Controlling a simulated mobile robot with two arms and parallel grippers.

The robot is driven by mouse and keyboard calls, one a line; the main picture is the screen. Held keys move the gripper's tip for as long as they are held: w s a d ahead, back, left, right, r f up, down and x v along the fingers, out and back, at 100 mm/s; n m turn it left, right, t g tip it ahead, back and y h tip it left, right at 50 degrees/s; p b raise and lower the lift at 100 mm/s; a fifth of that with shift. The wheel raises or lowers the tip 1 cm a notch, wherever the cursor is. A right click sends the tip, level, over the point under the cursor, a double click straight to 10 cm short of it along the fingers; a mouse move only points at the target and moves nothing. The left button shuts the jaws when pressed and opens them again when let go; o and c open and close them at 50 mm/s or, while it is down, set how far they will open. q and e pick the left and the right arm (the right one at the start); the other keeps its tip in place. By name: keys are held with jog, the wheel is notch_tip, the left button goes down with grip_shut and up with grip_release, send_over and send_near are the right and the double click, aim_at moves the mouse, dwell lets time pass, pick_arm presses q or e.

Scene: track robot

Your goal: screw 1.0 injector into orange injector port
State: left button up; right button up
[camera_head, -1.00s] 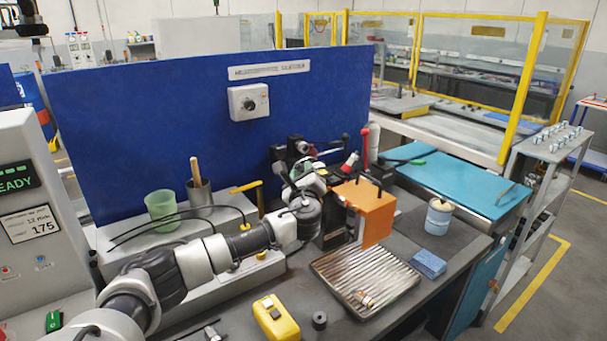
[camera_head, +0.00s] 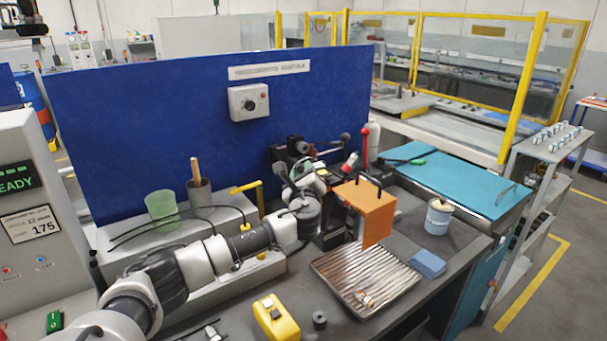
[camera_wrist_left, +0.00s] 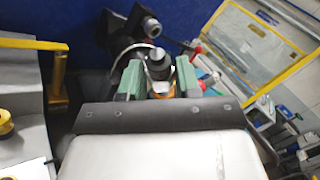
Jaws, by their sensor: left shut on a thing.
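My left gripper (camera_wrist_left: 158,82) is shut on a grey and dark cylindrical part, which looks like the injector (camera_wrist_left: 159,66). In the left wrist view the part stands between the two green fingers, with a bit of orange beside its lower end. In the head view my left arm reaches to the machine behind the orange block (camera_head: 366,212). The gripper and held part are mostly hidden there among dark fittings. I cannot make out the port's opening, or whether the injector touches it. My right gripper is not in view.
A ribbed metal tray (camera_head: 340,268) with small brass parts lies in front of the orange block. A red-knobbed lever (camera_head: 365,140) stands behind it. A white-blue can (camera_head: 438,217) and blue cloth (camera_head: 428,262) are at right, a yellow device (camera_head: 277,318) in front.

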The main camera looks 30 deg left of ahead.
pick_arm(q)
jog(key=shift+w+d+f+b, duration=0.3)
jog(key=shift+w+f+b, duration=0.45)
jog(key=shift+b, duration=0.15)
jog(key=o, duration=1)
jog(key=b+v, duration=0.2)
jog(key=v, duration=0.9)
